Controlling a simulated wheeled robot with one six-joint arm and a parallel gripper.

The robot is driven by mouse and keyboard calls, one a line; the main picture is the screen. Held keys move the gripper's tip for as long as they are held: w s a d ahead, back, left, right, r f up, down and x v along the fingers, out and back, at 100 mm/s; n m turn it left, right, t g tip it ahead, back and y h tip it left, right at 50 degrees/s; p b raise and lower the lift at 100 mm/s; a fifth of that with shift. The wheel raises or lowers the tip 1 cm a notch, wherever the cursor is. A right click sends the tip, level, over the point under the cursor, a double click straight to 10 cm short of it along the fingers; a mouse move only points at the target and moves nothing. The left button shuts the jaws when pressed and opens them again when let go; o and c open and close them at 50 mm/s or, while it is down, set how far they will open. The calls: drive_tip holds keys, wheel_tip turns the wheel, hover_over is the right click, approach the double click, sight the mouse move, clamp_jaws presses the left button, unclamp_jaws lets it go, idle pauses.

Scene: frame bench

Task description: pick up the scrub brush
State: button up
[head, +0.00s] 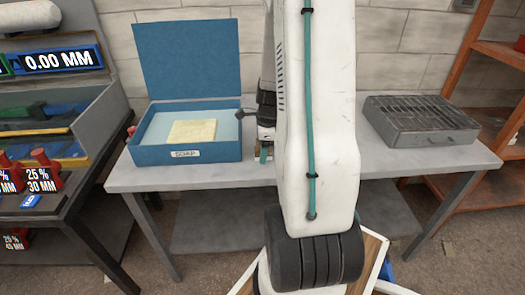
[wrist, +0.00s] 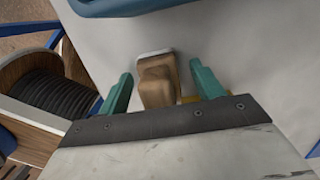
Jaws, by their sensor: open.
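The scrub brush (wrist: 157,82) appears in the wrist view as a tan wooden block with a pale far edge, lying on the grey bench. My gripper (wrist: 161,70) is open, with one teal finger on each side of the brush. There are gaps between the fingers and the brush, and I cannot tell the height of the fingertips above the bench. In the head view my arm hides most of that spot, and only a teal fingertip (head: 264,152) shows beside the arm.
An open blue box (head: 185,152) labelled SOAP, with a yellow pad (head: 192,132), stands left of my gripper. A grey grill-like box (head: 420,121) stands at the right. In the wrist view, a cable spool (wrist: 52,98) is at the left, below the bench edge.

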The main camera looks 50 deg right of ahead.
drive_tip(key=c, duration=1.2)
drive_tip(key=shift+r, duration=0.1)
